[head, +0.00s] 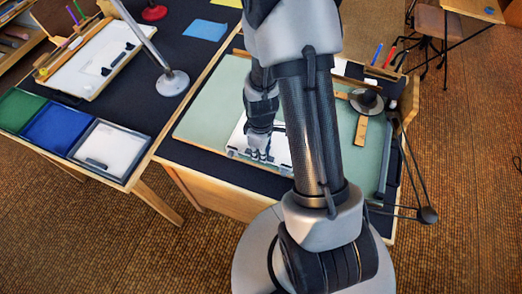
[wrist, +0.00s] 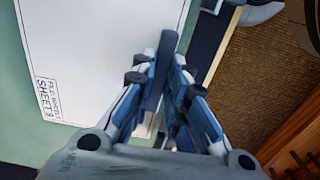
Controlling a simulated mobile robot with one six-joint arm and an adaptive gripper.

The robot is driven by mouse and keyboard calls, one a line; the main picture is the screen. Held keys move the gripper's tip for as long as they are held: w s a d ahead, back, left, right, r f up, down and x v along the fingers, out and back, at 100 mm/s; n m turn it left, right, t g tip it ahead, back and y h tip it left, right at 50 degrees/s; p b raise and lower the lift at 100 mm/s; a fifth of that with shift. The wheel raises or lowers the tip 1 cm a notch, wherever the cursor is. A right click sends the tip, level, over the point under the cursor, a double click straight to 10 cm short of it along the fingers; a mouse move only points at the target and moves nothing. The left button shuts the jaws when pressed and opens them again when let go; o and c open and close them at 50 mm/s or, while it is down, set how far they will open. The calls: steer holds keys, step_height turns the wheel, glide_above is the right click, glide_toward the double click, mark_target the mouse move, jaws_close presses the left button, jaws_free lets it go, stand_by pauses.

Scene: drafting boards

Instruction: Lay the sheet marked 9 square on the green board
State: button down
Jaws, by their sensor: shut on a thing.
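The green board (head: 205,108) lies on the right-hand desk, partly hidden by my arm. A white sheet (head: 238,132) is over its front middle, largely hidden behind my arm. In the wrist view the sheet (wrist: 100,50) shows a printed border and the word SHEET with a small digit that looks like 9. My gripper (head: 259,156) is at the sheet's front edge. In the wrist view my gripper (wrist: 170,62) is shut on a dark strip at that edge. Green board (wrist: 45,140) shows around the sheet. I cannot tell whether the sheet touches the board.
A lamp (head: 366,101) and a wooden piece (head: 361,130) occupy the board's right side. On the left desk are green (head: 18,108), blue (head: 58,130) and white (head: 108,150) trays and a white board (head: 95,62). A lamp base (head: 172,82) stands nearby.

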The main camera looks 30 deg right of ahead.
steer(key=shift+f+b, duration=0.3)
steer(key=shift+f, duration=0.05)
stand_by(0.5)
steer(key=c, duration=1.5)
jaws_free()
steer(key=shift+r, duration=0.15)
step_height(320, 180, up, 12)
steer(key=shift+f, duration=0.1)
